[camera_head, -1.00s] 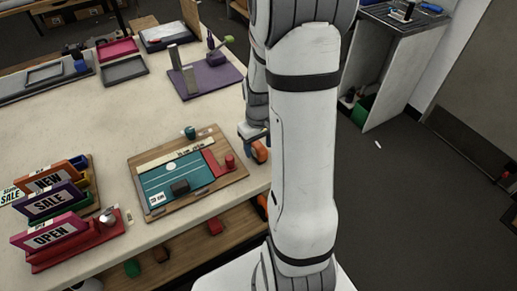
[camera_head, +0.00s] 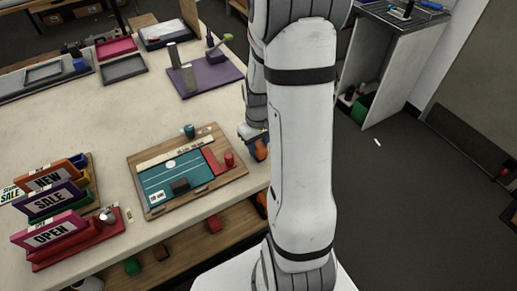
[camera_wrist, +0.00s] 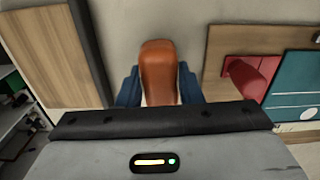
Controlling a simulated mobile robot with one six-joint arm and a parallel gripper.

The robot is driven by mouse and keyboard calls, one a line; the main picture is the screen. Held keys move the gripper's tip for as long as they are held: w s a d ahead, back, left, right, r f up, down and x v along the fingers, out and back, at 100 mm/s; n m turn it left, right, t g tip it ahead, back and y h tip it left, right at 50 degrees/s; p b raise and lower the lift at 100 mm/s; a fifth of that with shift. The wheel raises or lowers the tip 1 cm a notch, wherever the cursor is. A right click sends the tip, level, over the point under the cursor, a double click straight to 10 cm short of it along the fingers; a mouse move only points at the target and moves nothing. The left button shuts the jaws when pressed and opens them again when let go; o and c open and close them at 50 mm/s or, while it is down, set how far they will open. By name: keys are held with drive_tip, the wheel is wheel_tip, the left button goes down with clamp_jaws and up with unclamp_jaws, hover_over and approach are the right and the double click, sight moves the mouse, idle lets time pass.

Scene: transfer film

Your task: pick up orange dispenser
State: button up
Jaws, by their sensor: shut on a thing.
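The orange dispenser (camera_wrist: 159,72) is between the two blue fingers of my gripper (camera_wrist: 160,84) in the wrist view. The fingers are shut on its sides, and its rounded top end shows beyond them. In the head view the orange dispenser (camera_head: 261,150) shows only in part at the table's right edge, beside my arm. My gripper (camera_head: 256,136) is there too, mostly hidden behind my arm. Whether the dispenser still touches the table cannot be told.
A wooden board (camera_head: 232,171) with a teal panel and a red knobbed piece (camera_head: 229,160) lies just left of the gripper. Signs (camera_head: 50,203) stand at the table's left front. A purple mat (camera_head: 213,79) lies farther back. Pale tabletop (camera_head: 110,125) is clear between.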

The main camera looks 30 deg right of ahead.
sight(258, 143)
wheel_tip(258, 143, up, 10)
drive_tip(key=shift+r+b, duration=0.1)
drive_tip(key=shift+b, duration=0.45)
drive_tip(key=o, duration=0.4)
drive_tip(key=shift+c, duration=1.4)
